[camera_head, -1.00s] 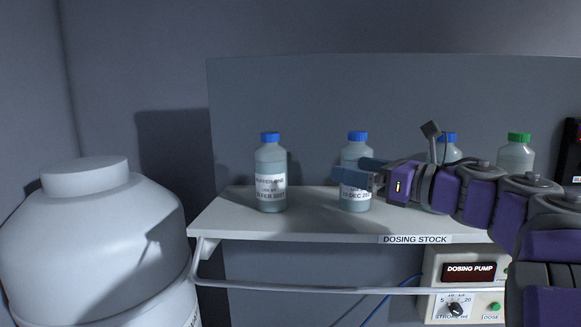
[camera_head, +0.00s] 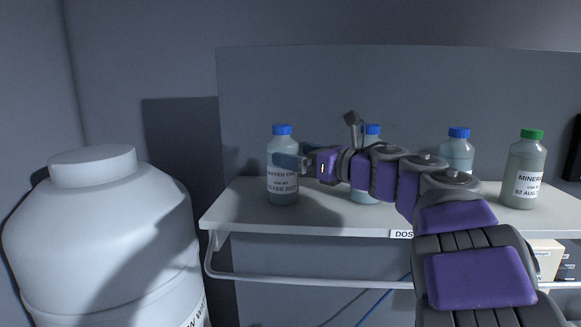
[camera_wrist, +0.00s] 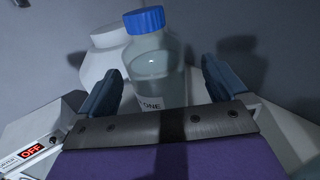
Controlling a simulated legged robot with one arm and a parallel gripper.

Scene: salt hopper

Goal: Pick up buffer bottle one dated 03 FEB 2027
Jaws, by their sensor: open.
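The leftmost blue-capped bottle (camera_head: 283,184) stands upright on the shelf. Its label is partly covered and reads like "...FFER ONE, USE BY ... FEB 202...". My gripper (camera_head: 291,162) is open, its fingers in front of or beside this bottle's upper body; contact cannot be told in the head view. In the wrist view the bottle (camera_wrist: 152,62) stands between the two open fingers, just beyond the palm, with "ONE" showing on its label. A second blue-capped bottle (camera_head: 365,195) is partly hidden behind my arm.
Another blue-capped bottle (camera_head: 458,150) and a green-capped mineral bottle (camera_head: 525,170) stand farther right on the white shelf (camera_head: 235,208). A rail (camera_head: 300,279) runs below the shelf front. A large white tank (camera_head: 95,225) stands at left.

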